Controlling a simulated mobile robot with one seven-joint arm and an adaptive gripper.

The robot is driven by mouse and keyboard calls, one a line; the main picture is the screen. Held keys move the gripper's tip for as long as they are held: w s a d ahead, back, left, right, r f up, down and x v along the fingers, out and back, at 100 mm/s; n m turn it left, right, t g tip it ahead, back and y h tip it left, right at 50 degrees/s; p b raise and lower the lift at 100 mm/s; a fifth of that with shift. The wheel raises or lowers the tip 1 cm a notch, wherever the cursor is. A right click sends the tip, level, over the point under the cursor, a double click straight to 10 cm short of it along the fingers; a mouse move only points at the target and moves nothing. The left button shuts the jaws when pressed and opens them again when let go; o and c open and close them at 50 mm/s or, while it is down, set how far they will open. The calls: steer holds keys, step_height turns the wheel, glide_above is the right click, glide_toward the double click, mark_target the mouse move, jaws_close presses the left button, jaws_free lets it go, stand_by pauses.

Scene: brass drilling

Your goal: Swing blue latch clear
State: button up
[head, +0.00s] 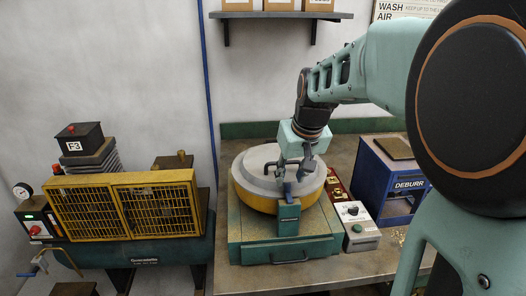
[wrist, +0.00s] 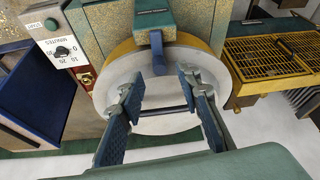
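The blue latch (head: 288,188) stands at the front of the round machine, above a green bracket (head: 288,215). In the wrist view the latch (wrist: 158,54) reaches from the green block over the rim of the grey lid (wrist: 125,75). My gripper (head: 293,178) is over the front part of the lid, close to the latch. In the wrist view its two fingers (wrist: 161,80) are spread wide with nothing between them, and the latch lies just beyond the tips. I cannot tell whether a finger touches it. A dark bar handle (wrist: 165,109) shows on the lid between the fingers.
The lid tops a yellow drum (head: 243,192) on a green base with a drawer (head: 280,250). A control box with a dial (head: 354,220) stands right of it, then a blue DEBURR cabinet (head: 388,185). A yellow-caged compressor (head: 120,205) stands left. A shelf with boxes is above.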

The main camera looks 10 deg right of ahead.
mark_target(288, 184)
steer(key=shift+x, duration=1.7)
jaws_close()
